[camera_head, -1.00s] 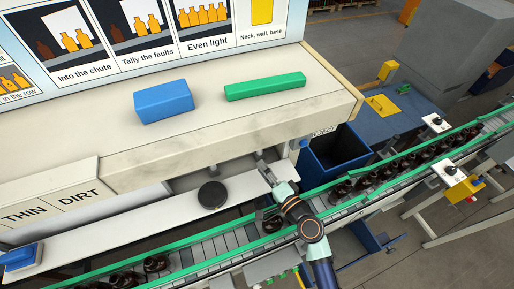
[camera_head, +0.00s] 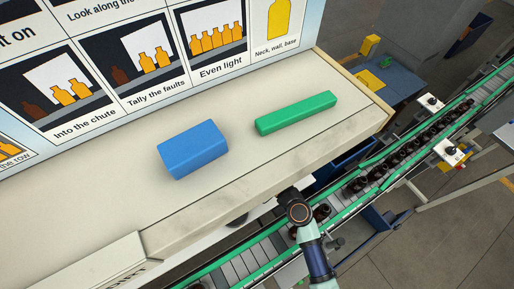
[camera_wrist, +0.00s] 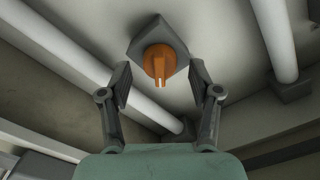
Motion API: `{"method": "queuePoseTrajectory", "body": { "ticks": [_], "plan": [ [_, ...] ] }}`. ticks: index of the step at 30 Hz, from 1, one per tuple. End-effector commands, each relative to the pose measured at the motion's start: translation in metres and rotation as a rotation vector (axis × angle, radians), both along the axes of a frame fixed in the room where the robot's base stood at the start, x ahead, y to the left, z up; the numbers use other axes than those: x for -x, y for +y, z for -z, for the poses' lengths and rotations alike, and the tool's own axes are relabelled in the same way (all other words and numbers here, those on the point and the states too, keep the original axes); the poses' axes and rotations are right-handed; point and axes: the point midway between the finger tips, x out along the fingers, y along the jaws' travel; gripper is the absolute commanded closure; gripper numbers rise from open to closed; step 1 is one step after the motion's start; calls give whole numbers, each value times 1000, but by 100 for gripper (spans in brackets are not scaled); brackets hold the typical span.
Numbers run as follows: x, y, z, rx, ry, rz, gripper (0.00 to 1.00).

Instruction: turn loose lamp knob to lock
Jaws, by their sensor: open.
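An orange lamp knob (camera_wrist: 158,62) shows in the wrist view, with a raised grip ridge on its face. It sits on a dark grey mount (camera_wrist: 148,38) fixed to a pale surface. My gripper (camera_wrist: 166,82) is open, with one finger to each side of the knob and apart from it. Nothing is between the fingertips except the knob beyond them. In the head view the knob and the fingers are hidden under the bench top; only my arm shows at the edge.
White tubes (camera_wrist: 110,85) run on both sides of the knob. In the head view, a blue block (camera_head: 193,156) and a green bar (camera_head: 296,113) lie on the bench top (camera_head: 130,190). A conveyor (camera_head: 240,264) with several dark bottles passes in front.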

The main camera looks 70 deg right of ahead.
Motion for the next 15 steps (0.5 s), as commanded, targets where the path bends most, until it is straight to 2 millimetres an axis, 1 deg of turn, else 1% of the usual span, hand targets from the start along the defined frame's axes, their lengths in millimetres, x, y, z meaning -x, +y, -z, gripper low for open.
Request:
{"method": "queuePoseTrajectory", "body": {
  "ticks": [3, 10, 14, 15],
  "plan": [
    [-6, -5, 0, 0, 1, -1, 37],
    [-7, -5, 1, 0, 1, -1, 37],
    [-7, -5, 1, 0, 1, -1, 59],
    [-7, -5, 1, 0, 1, -1, 65]
  ]
}}
